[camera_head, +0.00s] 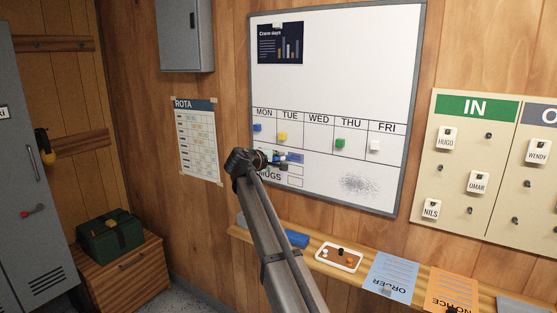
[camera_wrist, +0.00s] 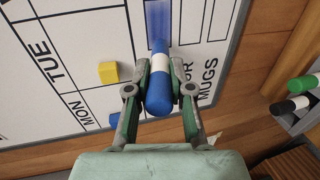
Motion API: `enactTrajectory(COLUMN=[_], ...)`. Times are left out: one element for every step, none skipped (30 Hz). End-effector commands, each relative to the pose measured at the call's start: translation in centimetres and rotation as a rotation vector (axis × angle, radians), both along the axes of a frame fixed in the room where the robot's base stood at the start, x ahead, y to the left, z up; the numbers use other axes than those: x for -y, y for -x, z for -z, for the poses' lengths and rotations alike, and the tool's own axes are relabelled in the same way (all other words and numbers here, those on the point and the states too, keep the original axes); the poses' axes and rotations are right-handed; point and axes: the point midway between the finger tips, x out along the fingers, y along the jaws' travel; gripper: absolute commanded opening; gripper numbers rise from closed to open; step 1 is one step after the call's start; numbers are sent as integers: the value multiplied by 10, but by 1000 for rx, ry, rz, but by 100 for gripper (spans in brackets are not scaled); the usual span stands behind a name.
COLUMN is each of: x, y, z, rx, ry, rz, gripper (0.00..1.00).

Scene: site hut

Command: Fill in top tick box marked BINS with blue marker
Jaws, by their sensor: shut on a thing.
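My gripper (camera_wrist: 160,70) is shut on a blue marker (camera_wrist: 158,97) with a white band, seen in the wrist view. The marker's far end points at the whiteboard (camera_head: 335,75); whether its tip touches cannot be told. Just beyond it, the top tick box (camera_wrist: 158,20) shows blue over its visible part. The box also shows blue in the head view (camera_head: 296,158). The two boxes below it look white. The MUGS label (camera_wrist: 208,80) and the end of the label above it show; the BINS label is hidden behind my gripper and marker.
Coloured magnets, including a yellow one (camera_wrist: 108,72), sit in the day row. A ledge (camera_head: 262,243) below the board holds a blue block (camera_head: 297,238), a small tray (camera_head: 339,257) and papers. Green (camera_wrist: 303,83) and black (camera_wrist: 290,106) markers lie at right in the wrist view.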

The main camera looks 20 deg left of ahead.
Motion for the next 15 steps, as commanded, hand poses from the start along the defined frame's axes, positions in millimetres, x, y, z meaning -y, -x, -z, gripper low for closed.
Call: enactTrajectory(x=[0, -1, -1, -1, -2, -3, -3, -4, -5, -6, -6, -7, -7, -7, -8], y=[4, 7, 10, 13, 15, 19, 22, 25, 28, 31, 34, 37, 40, 42, 46], z=[0, 0, 0, 0, 0, 0, 0, 0, 0, 0, 0, 0, 0, 0, 0], rx=[0, 0, 0, 0, 0, 0, 0, 0, 0, 0, 0, 0, 0, 0, 0], ry=[0, 0, 0, 0, 0, 0, 0, 0, 0, 0, 0, 0, 0, 0, 0], rz=[-1, -1, 0, 0, 0, 0, 0, 0, -1, -1, -1, -1, -1, -1, 0], gripper=[0, 0, 0, 0, 0, 0, 0, 0, 0, 0, 0, 0, 0, 0, 0])
